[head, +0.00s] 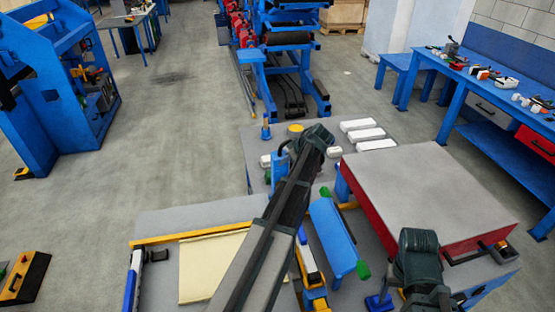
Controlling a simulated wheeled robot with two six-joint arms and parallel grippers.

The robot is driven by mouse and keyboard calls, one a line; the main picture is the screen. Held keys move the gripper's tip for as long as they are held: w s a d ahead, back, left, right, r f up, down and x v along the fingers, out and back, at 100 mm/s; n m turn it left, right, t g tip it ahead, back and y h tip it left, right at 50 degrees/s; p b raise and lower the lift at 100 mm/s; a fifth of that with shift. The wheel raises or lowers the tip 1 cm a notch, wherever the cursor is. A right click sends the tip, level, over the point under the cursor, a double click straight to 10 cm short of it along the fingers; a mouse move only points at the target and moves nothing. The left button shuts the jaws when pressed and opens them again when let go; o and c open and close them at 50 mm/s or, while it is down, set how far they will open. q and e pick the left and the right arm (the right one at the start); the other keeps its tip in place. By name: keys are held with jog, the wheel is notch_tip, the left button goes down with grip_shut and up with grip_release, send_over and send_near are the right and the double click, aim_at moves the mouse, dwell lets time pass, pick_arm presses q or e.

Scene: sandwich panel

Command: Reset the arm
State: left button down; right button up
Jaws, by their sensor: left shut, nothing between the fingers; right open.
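One of my dark arms (270,230) rises from the bottom centre, and its joint (315,140) stands over the middle of the scene. Part of my other dark arm (420,265) shows at the bottom right, in front of the red box-shaped unit. I cannot make out the fingers of either gripper; they are hidden or outside the picture. Nothing is visibly held.
A grey-topped red unit (425,190) stands right of centre. A blue bar-shaped part (333,235) lies beside my arm. A cream sheet (210,265) lies on the bench at lower left. White blocks (375,143) lie behind. Open floor (180,150) is at left.

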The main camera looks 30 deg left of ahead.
pick_arm(q)
jog(key=shift+d+r, duration=0.45)
jog(key=shift+r, duration=0.1)
pick_arm(e)
jog(key=shift+r, duration=0.45)
pick_arm(q)
jog(key=shift+f, duration=0.1)
jog(key=s+d+f+m+h+b, duration=0.2)
jog(key=s+d+m, duration=0.4)
jog(key=d, duration=0.6)
jog(key=s+d+f+m+g+h+b, duration=0.1)
jog(key=s+d+f+m, duration=0.4)
jog(key=s+d, duration=0.6)
jog(key=s+d+f+m+h+b, duration=0.2)
jog(key=s+d+f+m+h, duration=0.1)
jog(key=s+d+m, duration=0.6)
jog(key=d, duration=0.4)
jog(key=shift+d+f+h+b, duration=0.15)
jog(key=shift+f+h+b, duration=0.1)
jog(key=shift+h+b, duration=0.1)
pick_arm(e)
notch_tip(320, 180, down, 6)
jog(key=shift+r, duration=0.1)
jog(key=shift+c, duration=0.2)
